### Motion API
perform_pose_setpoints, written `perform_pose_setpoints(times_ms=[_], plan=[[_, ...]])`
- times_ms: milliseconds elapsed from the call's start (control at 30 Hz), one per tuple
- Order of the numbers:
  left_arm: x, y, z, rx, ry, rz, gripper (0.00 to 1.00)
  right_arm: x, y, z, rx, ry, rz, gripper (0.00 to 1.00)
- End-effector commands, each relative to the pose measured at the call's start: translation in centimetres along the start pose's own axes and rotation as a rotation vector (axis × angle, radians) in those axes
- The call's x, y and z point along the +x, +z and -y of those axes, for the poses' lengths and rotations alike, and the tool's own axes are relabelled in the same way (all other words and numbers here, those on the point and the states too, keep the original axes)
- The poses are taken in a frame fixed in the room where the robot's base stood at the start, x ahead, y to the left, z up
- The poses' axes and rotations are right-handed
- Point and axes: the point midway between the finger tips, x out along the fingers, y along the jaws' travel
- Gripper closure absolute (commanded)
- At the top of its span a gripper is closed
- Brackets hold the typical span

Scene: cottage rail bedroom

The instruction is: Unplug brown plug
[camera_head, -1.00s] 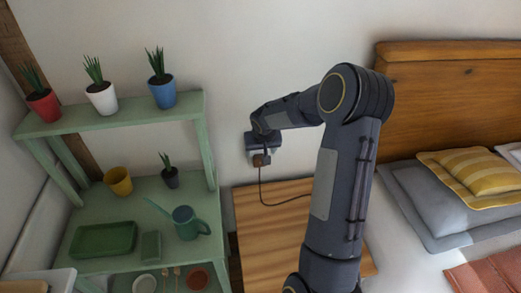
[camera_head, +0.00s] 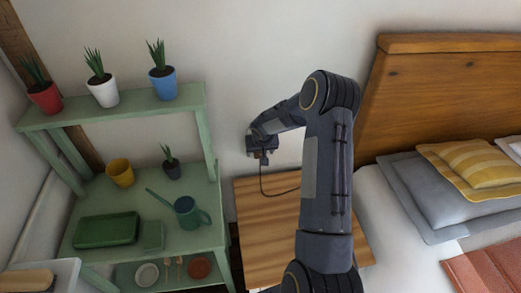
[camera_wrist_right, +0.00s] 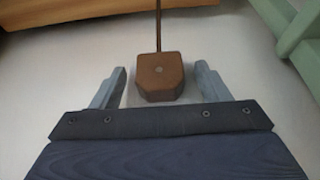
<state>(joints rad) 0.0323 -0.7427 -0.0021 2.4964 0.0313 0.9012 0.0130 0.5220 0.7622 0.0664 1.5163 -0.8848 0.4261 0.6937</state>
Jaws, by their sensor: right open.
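The brown plug (camera_wrist_right: 160,76) is at the white wall, and its dark cord (camera_wrist_right: 158,24) runs from it. In the right wrist view it sits between the two fingers of my right gripper (camera_wrist_right: 161,80), with a gap on each side. The gripper is open and holds nothing. In the head view my right gripper (camera_head: 262,146) is at the wall above the wooden bedside table, and it hides most of the plug (camera_head: 264,159). Whether the plug is fully seated cannot be seen. My left gripper is not in view.
The wooden bedside table (camera_head: 262,218) is below the plug. At left is a green shelf (camera_head: 120,112) with potted plants, a yellow pot (camera_head: 120,172) and a watering can (camera_head: 188,211). The bed's wooden headboard (camera_head: 440,90) is at right.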

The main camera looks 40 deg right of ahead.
Motion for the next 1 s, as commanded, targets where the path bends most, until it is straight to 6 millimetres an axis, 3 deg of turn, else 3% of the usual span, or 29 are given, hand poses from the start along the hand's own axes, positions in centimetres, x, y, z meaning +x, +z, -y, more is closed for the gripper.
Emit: perform_pose_setpoints(times_ms=[67,433,1000], plan=[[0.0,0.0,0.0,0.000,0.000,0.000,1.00,0.0,0.0,0.0,0.000,0.000,0.000,0.32],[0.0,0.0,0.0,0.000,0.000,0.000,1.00,0.0,0.0,0.0,0.000,0.000,0.001,0.79],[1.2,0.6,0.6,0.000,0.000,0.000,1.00,-0.7,1.8,0.1,-0.003,0.000,0.000,0.80]])
